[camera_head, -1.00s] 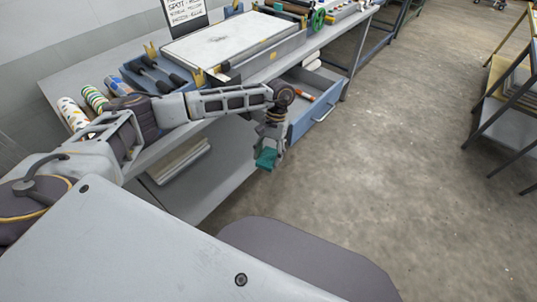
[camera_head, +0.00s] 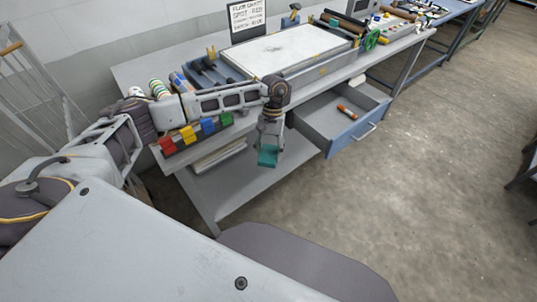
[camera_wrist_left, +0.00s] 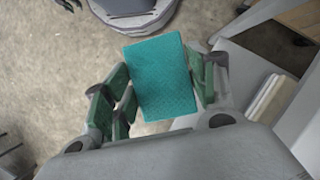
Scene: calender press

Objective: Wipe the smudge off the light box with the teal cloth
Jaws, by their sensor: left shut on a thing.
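The teal cloth (camera_head: 267,157) is a small folded block held below my left gripper (camera_head: 269,147), in front of the workbench and beside the open drawer. In the left wrist view the cloth (camera_wrist_left: 160,78) sits between the two green-padded fingers of my left gripper (camera_wrist_left: 160,92), which is shut on it. The light box (camera_head: 291,49) lies on the bench top behind my left arm, with a white upper face in a grey frame. My right gripper is not in view.
A blue drawer (camera_head: 352,132) stands open with an orange-red item (camera_head: 346,111) inside. A blue tray (camera_head: 188,76) of dark-handled tools and a sign (camera_head: 248,18) stand by the light box. Coloured blocks (camera_head: 188,134) line the bench's near left end.

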